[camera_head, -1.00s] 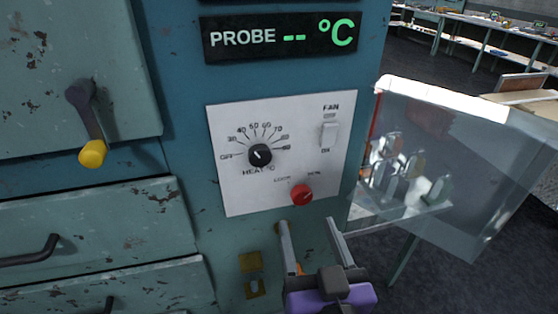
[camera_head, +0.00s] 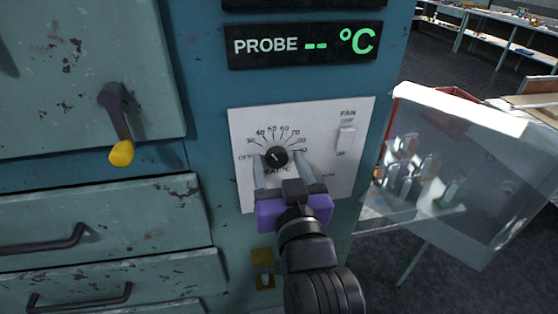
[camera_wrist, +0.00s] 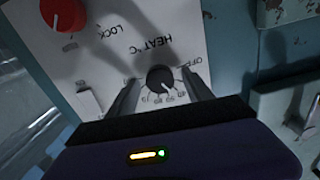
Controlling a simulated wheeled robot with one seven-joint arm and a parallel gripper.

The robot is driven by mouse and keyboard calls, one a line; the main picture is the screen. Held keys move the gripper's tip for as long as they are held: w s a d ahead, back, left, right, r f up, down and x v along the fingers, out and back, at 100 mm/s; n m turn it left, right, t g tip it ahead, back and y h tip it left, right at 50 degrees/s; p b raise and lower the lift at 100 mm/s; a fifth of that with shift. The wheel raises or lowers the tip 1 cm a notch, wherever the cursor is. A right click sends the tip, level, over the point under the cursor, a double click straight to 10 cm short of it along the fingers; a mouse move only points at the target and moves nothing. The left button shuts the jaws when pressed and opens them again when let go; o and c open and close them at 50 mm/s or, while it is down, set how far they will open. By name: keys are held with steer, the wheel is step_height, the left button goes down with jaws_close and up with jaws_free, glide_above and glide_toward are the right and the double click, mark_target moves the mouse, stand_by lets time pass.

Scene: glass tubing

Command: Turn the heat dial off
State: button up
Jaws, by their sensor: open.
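The heat dial (camera_head: 276,157) is a small round black knob with a white pointer line, on a white panel (camera_head: 361,120) with a printed scale around it. The pointer tilts toward the upper left. My gripper (camera_head: 281,160) is open, its two fingers reaching toward the panel on either side of the dial. In the wrist view the dial (camera_wrist: 160,79) sits between the two fingers (camera_wrist: 160,85), upside down, with a gap on both sides. I cannot tell whether the fingertips touch the panel. The OFF mark is at the scale's left end in the head view.
A white fan switch (camera_head: 345,138) is right of the dial. A red lock knob (camera_wrist: 63,15) shows in the wrist view; my gripper hides it in the head view. A yellow-tipped lever (camera_head: 121,151) is at left. A clear box (camera_head: 470,190) stands at right.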

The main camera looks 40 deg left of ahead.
jaws_close()
stand_by(0.3)
steer(key=shift+n, duration=0.3)
steer(key=n+b, duration=0.2)
steer(key=n, duration=0.3)
steer(key=shift+f+n, duration=0.1)
steer(key=shift+n, duration=0.2)
steer(key=n+b, duration=0.1)
steer(key=n, duration=0.2)
steer(key=shift+n+b, duration=0.7)
steer(key=shift+n, duration=1.2)
steer(key=shift+a, duration=0.1)
